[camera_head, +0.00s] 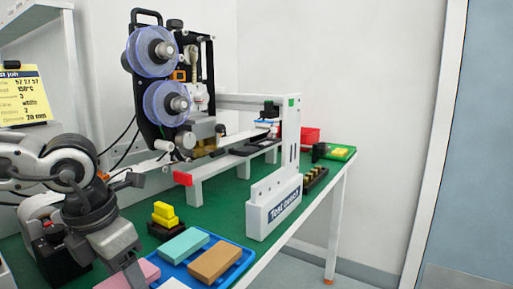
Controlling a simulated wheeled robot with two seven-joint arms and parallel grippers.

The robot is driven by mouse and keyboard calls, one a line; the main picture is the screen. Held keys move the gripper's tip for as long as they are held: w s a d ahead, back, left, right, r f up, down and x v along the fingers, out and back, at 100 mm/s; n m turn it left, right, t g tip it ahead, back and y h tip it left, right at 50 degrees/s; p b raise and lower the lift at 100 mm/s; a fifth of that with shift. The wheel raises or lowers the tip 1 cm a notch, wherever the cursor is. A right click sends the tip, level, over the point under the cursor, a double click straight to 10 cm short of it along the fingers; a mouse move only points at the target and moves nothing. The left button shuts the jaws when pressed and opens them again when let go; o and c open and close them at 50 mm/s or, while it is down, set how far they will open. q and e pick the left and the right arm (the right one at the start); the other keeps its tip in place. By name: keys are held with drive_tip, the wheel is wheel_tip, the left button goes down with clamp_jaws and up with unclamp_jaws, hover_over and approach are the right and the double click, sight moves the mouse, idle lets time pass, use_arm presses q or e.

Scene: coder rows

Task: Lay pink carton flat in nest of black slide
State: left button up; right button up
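A pink carton (150,269) lies at the bottom edge of the picture, at the left of a blue tray (238,268); it is partly hidden by my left gripper. My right gripper is not in view.
A teal carton (183,244) and a tan carton (215,262) lie in the tray. Yellow blocks (164,214) sit on a dark holder behind it. A white labelled box (274,206) stands at right. The machine with purple reels (166,103) rises behind. Green mat (215,212) is bare between.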

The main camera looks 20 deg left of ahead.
use_arm(q)
drive_tip(key=c, duration=0.7)
drive_tip(key=shift+o, duration=0.2)
drive_tip(key=shift+r, duration=0.4)
drive_tip(key=shift+r+p, duration=1.55)
drive_tip(key=shift+r, duration=0.6)
